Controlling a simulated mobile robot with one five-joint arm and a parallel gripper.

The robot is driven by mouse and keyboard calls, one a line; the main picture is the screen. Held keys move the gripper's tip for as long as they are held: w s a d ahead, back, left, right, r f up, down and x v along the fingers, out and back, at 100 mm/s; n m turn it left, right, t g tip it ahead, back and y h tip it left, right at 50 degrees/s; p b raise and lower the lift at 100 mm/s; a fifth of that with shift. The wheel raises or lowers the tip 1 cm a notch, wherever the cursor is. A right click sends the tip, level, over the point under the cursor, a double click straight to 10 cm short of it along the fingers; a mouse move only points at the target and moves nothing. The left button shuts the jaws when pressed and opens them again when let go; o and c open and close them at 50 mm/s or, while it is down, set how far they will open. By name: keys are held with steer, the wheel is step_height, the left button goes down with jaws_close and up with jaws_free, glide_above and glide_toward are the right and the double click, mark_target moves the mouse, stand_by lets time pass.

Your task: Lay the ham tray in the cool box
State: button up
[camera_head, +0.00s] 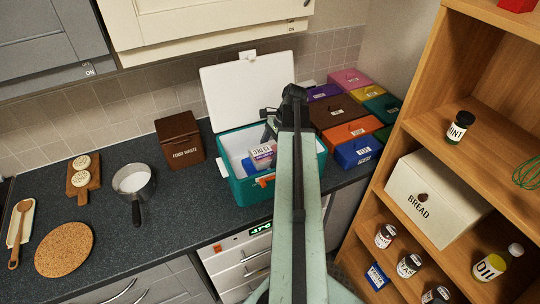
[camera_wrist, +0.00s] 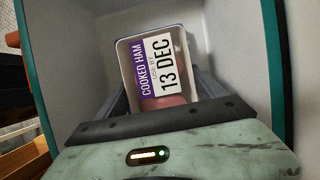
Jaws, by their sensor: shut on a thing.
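The ham tray (camera_wrist: 181,88) is a clear pack of pink meat with a white and purple label reading "COOKED HAM" and "13 DEC". My gripper (camera_wrist: 163,90) is shut on it, one finger on each side. The teal cool box (camera_head: 233,192) stands on the counter with its white lid (camera_head: 233,87) open at the back. In the head view the ham tray (camera_head: 262,153) shows inside the box opening, partly hidden by my arm. The pale inner walls of the cool box (camera_wrist: 240,50) surround it in the wrist view. I cannot tell whether the tray touches the floor.
A brown food waste bin (camera_head: 180,140) stands left of the box. Several coloured lidded boxes (camera_head: 358,150) crowd its right. A saucepan (camera_head: 132,182), a cork mat (camera_head: 64,249) and a wooden board (camera_head: 83,180) lie further left. Wooden shelves (camera_head: 420,120) stand at the right.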

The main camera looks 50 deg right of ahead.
steer(key=shift+f+b, duration=0.4)
steer(key=o, duration=1.8)
steer(key=shift+r, duration=0.1)
steer(key=shift+r, duration=0.1)
steer(key=shift+r+p, duration=0.35)
steer(key=shift+p, duration=0.15)
steer(key=p+v, duration=1.1)
steer(key=v, duration=0.1)
steer(key=shift+f, duration=0.1)
